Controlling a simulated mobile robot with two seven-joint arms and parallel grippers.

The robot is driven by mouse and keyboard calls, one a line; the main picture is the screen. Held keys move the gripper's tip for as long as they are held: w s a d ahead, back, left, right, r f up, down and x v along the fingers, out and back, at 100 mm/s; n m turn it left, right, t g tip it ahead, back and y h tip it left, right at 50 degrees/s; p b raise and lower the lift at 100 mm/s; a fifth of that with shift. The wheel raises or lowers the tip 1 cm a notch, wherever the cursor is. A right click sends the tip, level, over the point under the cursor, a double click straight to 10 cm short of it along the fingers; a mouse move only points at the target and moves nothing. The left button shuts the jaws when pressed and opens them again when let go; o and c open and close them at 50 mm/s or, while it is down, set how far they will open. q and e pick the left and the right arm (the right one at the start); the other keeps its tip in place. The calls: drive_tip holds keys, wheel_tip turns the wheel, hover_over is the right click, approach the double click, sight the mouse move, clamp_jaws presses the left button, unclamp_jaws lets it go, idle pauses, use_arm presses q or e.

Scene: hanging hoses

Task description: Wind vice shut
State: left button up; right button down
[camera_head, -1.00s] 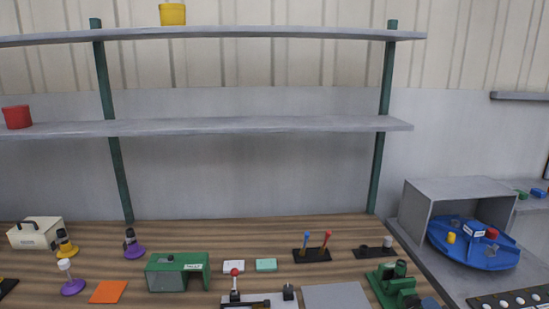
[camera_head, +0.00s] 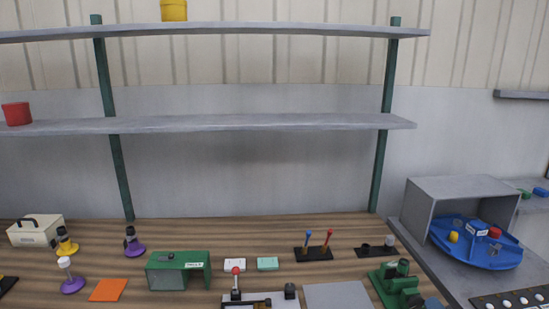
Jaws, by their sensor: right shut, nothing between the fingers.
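The green vice (camera_head: 396,284) stands on the wooden bench at the lower right. Its lower end is close to the bottom edge of the picture. I cannot make out its handle or how wide its jaws are. Neither of my grippers can be made out in the head view.
A grey plate (camera_head: 337,296) lies left of the vice, beside a red-knobbed clamp (camera_head: 236,285). A black holder with screwdrivers (camera_head: 313,253) and a dark rack (camera_head: 374,251) stand behind. A grey box (camera_head: 465,190) with a blue turntable (camera_head: 470,254) is at right. Shelves hang above.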

drive_tip(key=shift+s+d+f, duration=0.45)
drive_tip(key=shift+d+f, duration=0.15)
drive_tip(key=shift+d, duration=0.2)
drive_tip(key=s, duration=0.3)
drive_tip(key=shift+s+r, duration=0.2)
drive_tip(key=shift+r, duration=0.1)
use_arm(q)
drive_tip(key=shift+w+d+f, duration=0.35)
drive_tip(key=shift+d+f, duration=0.05)
drive_tip(key=shift+d, duration=0.05)
use_arm(e)
drive_tip(key=shift+s+f, duration=0.1)
drive_tip(key=shift+s, duration=0.15)
use_arm(q)
drive_tip(key=shift+a+b, duration=0.1)
drive_tip(key=shift+b, duration=0.2)
use_arm(e)
drive_tip(key=shift+a, duration=0.1)
